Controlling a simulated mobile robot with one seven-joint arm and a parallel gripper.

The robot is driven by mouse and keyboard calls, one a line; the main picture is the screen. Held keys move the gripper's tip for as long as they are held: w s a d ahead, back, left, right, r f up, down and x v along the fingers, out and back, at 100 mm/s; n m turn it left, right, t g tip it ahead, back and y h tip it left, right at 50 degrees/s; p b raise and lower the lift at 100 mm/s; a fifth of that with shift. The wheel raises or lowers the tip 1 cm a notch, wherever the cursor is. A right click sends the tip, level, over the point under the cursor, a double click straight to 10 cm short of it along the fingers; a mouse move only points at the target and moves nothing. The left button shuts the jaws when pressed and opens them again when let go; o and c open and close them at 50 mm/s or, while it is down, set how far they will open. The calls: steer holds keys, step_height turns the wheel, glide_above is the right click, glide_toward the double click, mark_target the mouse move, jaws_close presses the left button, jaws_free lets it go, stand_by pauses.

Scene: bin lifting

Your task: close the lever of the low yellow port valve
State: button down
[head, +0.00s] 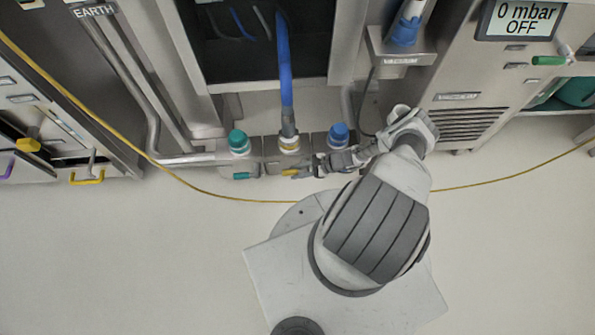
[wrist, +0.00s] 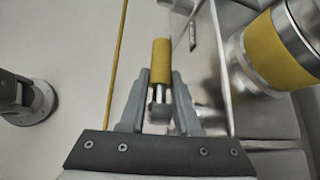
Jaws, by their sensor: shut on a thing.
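The low yellow port valve (head: 289,147) sits in the middle of a row of three ports at the foot of the cabinet, with a blue hose standing up from it. Its yellow lever (head: 290,172) is in front of the port block and points left in the head view. In the wrist view, the yellow lever (wrist: 161,60) lies between the fingers of my gripper (wrist: 160,88), which is shut on it. The valve's metal body and yellow band (wrist: 275,55) show at the upper right there. My gripper (head: 304,171) comes to the lever from the right in the head view.
A green port (head: 238,142) with a green lever (head: 243,175) is left of the yellow one. A blue port (head: 338,135) is to the right, its front partly hidden by my gripper. A yellow cable (head: 225,195) crosses the floor nearby.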

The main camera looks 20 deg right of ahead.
stand_by(0.4)
steer(key=c, duration=0.6)
jaws_free()
steer(key=p+v, duration=0.4)
steer(key=v, duration=1.3)
steer(key=shift+s+d+p, duration=0.1)
steer(key=shift+d+p, duration=0.2)
steer(key=shift+r, duration=0.1)
